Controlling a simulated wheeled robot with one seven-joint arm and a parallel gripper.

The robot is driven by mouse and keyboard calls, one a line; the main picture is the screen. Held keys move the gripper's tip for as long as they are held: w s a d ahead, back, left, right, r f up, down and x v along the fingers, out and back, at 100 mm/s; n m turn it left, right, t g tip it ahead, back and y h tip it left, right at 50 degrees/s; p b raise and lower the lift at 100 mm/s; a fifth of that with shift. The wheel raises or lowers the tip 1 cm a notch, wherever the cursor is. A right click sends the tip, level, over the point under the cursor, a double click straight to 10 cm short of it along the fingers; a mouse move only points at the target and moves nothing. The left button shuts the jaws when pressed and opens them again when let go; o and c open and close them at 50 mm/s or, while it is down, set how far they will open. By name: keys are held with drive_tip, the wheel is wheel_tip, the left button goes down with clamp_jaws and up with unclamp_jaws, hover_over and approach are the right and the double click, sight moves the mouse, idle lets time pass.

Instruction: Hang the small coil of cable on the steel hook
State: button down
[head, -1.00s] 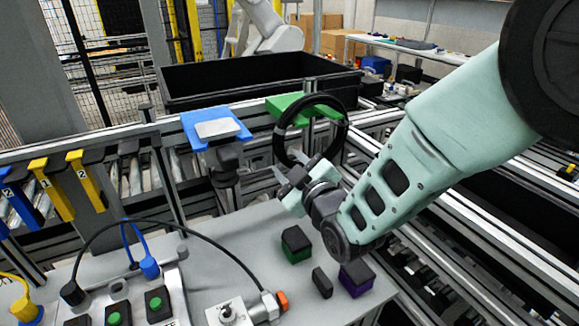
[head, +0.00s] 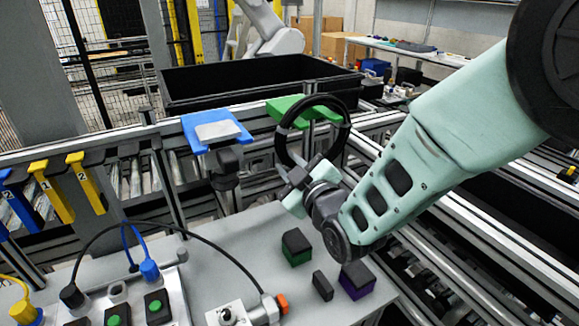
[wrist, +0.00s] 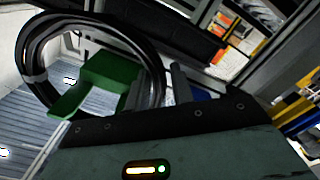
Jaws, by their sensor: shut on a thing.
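The small coil of cable is a black ring (head: 281,140) with pale ties. It stands upright in front of the green-topped fixture (head: 291,107). My gripper (head: 299,172) is shut on the coil's lower part. In the wrist view the coil (wrist: 154,75) rises above the dark gripper body, with the green fixture (wrist: 110,68) seen through its loop. The ring overlaps the green fixture in both views; I cannot tell whether they touch. I cannot make out the steel hook in either view.
A blue-topped fixture (head: 203,122) with a grey plate stands left of the coil. Green-black (head: 296,247) and purple-black (head: 357,279) blocks and a small black block (head: 322,286) sit on the bench below. A black bin (head: 250,88) lies behind; a cabled control box is front left.

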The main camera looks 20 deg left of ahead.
drive_tip(key=shift+r, duration=0.85)
drive_tip(key=b+v, duration=0.2)
drive_tip(key=v, duration=0.7)
idle(0.6)
drive_tip(key=shift+s, duration=0.1)
idle(0.6)
